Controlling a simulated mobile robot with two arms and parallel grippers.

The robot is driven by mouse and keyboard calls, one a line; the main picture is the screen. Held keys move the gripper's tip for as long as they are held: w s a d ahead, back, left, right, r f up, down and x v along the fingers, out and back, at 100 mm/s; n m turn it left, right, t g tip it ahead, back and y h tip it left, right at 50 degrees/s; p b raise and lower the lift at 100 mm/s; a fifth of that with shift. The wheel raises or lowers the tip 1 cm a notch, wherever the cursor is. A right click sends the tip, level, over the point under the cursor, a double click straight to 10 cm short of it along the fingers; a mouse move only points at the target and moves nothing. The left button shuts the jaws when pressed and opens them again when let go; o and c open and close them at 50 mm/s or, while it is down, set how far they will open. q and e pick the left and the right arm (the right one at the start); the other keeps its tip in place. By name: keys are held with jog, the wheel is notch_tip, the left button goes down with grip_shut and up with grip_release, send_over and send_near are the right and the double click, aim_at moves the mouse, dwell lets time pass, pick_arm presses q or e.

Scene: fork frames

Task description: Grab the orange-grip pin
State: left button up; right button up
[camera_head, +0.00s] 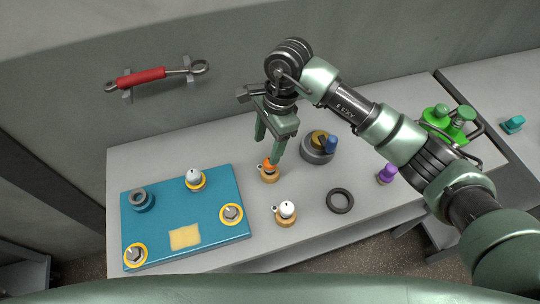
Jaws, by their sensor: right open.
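The orange-grip pin (269,168) stands upright in a small tan base on the grey table, near the middle. My right gripper (268,148) reaches in from the right and points down just above and behind the pin. Its green fingers are apart, with one fingertip close to the orange grip. I cannot tell whether that finger touches it. My left gripper is not in the view.
A blue board (205,222) with yellow-ringed parts lies left. A white-topped pin (286,210), a black ring (340,201), a round grey holder (317,151) and a purple-topped piece (386,174) stand nearby. A red-handled wrench (141,77) hangs on the wall.

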aim_at(270, 168)
jog(key=shift+w+d+h, duration=0.3)
jog(key=shift+d+h, duration=0.1)
jog(key=shift+d, duration=0.25)
jog(key=shift+s+f, duration=0.1)
jog(key=shift+f, duration=0.2)
jog(key=f+p, duration=0.1)
jog(key=f, duration=0.1)
jog(key=s+f+p, duration=0.1)
jog(key=f, duration=0.1)
jog(key=f+p, duration=0.2)
jog(key=shift+s+a, duration=0.15)
jog(key=shift+a, duration=0.25)
jog(key=shift+f, duration=0.35)
jog(key=c, duration=1.2)
grip_shut()
